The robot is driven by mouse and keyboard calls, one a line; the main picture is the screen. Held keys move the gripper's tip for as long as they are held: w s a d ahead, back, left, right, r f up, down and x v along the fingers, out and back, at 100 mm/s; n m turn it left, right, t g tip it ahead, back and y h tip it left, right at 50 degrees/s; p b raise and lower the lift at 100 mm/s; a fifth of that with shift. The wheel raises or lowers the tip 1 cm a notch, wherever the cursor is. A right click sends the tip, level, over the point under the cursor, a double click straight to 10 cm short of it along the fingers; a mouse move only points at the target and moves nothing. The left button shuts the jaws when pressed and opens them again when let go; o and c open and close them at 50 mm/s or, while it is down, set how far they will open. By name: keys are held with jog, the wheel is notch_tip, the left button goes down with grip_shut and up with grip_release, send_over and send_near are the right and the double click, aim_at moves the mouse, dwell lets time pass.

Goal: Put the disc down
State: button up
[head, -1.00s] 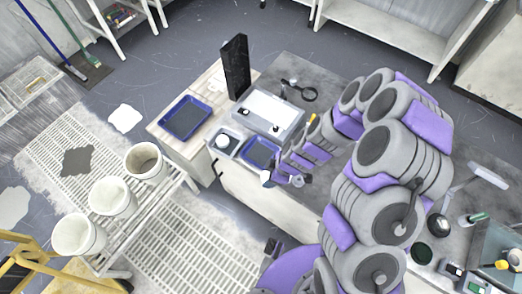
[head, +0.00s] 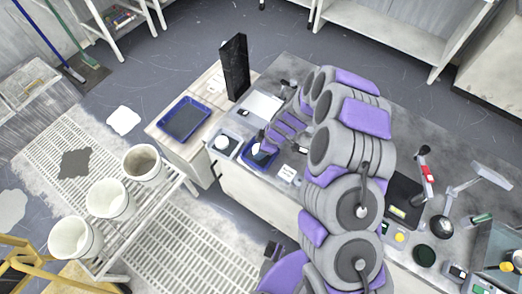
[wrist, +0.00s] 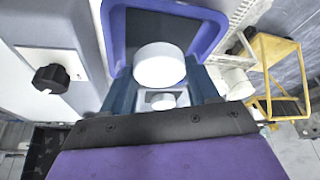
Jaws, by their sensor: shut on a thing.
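The white disc (wrist: 160,63), a thick round piece, sits between the two blue-grey fingers of my gripper (wrist: 163,82) in the wrist view. My gripper is shut on it. Beyond the disc lies the small blue-rimmed tray (wrist: 207,35) with a dark bottom; I cannot tell whether the disc touches it. In the head view, my gripper (head: 262,148) is over this blue tray (head: 247,160) on the bench, and my arm hides part of the tray. The held disc is hard to make out there.
A pale tray (head: 213,149) with a white round piece (head: 222,142) stands beside the blue tray. A grey machine with a black knob (wrist: 52,78) is close by. A larger blue tray (head: 185,118) lies on the wooden-topped cabinet, near a tall black block (head: 235,68).

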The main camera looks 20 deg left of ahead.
notch_tip(320, 180, down, 2)
jog(key=shift+f, duration=0.25)
jog(key=o, duration=0.9)
jog(key=shift+r, duration=0.15)
jog(key=p+v, duration=0.1)
jog(key=v, duration=1.1)
jog(key=shift+p, duration=0.3)
